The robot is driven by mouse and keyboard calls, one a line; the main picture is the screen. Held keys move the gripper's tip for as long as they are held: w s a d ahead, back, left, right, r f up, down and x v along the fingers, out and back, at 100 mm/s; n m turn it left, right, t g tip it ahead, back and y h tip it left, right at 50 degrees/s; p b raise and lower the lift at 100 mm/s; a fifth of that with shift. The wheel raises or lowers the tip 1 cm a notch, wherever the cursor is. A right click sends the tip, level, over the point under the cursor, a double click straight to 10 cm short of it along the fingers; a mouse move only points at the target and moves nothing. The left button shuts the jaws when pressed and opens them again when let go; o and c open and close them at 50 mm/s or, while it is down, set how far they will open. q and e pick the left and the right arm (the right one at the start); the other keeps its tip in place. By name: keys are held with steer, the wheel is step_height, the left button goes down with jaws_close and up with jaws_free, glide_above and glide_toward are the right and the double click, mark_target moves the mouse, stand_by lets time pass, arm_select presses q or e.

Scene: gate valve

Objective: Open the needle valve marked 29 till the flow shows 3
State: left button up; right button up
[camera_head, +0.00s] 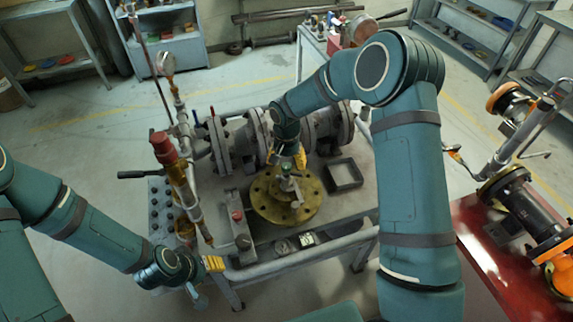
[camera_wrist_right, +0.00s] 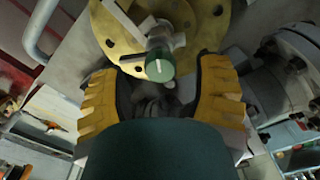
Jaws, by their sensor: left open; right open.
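A small valve with a green round knob (camera_head: 286,169) stands over a brass flange (camera_head: 270,208) on the workbench. In the right wrist view the green knob (camera_wrist_right: 160,66) carries a light mark, and the brass flange (camera_wrist_right: 122,45) is behind it. I cannot read a number 29. My right gripper (camera_head: 292,160) is at the knob from above. Its yellow fingers are spread in the right wrist view (camera_wrist_right: 158,85), with the knob between and just ahead of the tips, apparently untouched. My left gripper (camera_head: 213,264) is open and empty at the bench's front left. No flow reading is legible.
A grey pipe with large flanges (camera_head: 240,143) lies behind the valve. A red-topped upright fitting (camera_head: 163,148) stands at the left. A black square tray (camera_head: 342,174) is right of the flange. A small dial (camera_head: 282,247) and a white-faced box (camera_head: 307,239) sit at the front edge.

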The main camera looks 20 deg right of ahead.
steer(key=shift+f, duration=0.85)
jaws_close()
